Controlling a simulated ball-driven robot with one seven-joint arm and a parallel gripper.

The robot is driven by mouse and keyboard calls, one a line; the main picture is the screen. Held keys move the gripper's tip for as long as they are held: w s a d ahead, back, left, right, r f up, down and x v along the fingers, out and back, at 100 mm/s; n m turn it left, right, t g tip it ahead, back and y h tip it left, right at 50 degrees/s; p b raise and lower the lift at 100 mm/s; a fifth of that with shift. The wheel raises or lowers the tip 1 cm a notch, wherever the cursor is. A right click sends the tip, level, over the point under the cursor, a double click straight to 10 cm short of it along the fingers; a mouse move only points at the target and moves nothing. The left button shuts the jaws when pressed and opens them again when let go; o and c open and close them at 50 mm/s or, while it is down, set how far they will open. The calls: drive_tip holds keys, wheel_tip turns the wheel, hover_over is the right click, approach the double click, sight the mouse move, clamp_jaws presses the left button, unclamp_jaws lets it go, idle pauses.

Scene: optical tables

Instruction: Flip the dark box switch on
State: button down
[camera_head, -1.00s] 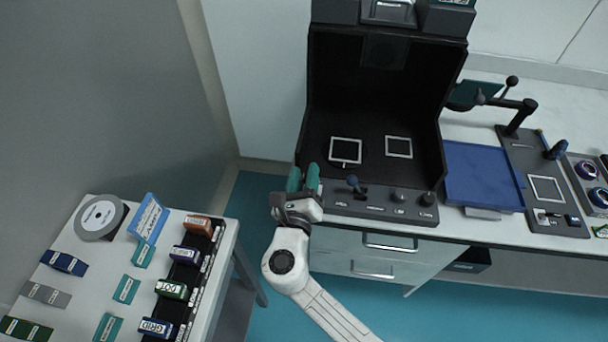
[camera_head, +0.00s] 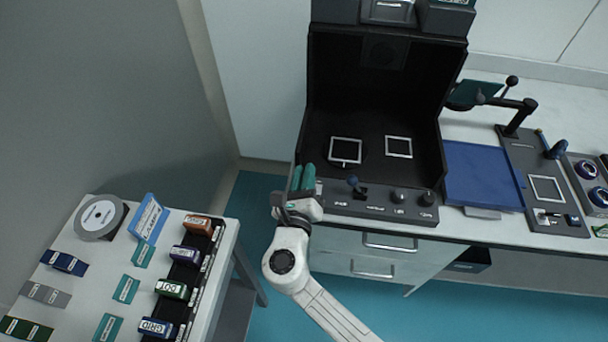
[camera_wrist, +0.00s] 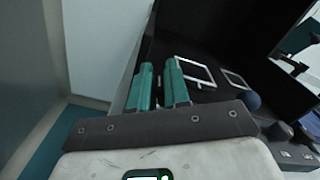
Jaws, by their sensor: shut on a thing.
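The dark box (camera_head: 425,85) stands open-fronted on the bench, with a row of controls on its front panel (camera_head: 375,208). My gripper (camera_head: 304,170) is at the left end of that panel, its teal fingers pointing toward the box. In the wrist view the fingers (camera_wrist: 160,72) are close together with a narrow gap. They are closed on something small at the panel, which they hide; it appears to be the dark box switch. Whether it stands on or off cannot be seen.
A blue-knobbed lever (camera_head: 353,182) and dark knobs (camera_head: 398,196) sit right of my gripper on the panel. Two white frames lie inside the box. A blue tray (camera_head: 482,175) is to the right. A side table with labelled boxes (camera_head: 172,290) is at lower left.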

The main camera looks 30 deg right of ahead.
drive_tip(key=m, duration=0.1)
drive_tip(key=d+m+b, duration=0.1)
drive_tip(key=m, duration=0.1)
drive_tip(key=s+m+b, duration=0.1)
drive_tip(key=m, duration=0.1)
drive_tip(key=shift+d+r, duration=0.1)
drive_tip(key=shift+d, duration=0.15)
drive_tip(key=m+b, duration=0.1)
drive_tip(key=m, duration=0.1)
drive_tip(key=s+d+m+b, duration=0.1)
drive_tip(key=m, duration=0.1)
drive_tip(key=m+b, duration=0.1)
drive_tip(key=m, duration=0.1)
drive_tip(key=shift+s+d+f+m+b, duration=0.15)
drive_tip(key=shift+d+f+m+b, duration=0.05)
drive_tip(key=shift+d+m+b, duration=0.1)
idle(0.3)
drive_tip(key=c, duration=1.2)
unclamp_jaws()
drive_tip(key=v, duration=1)
drive_tip(key=shift+s+a, duration=0.2)
drive_tip(key=shift+s, duration=0.15)
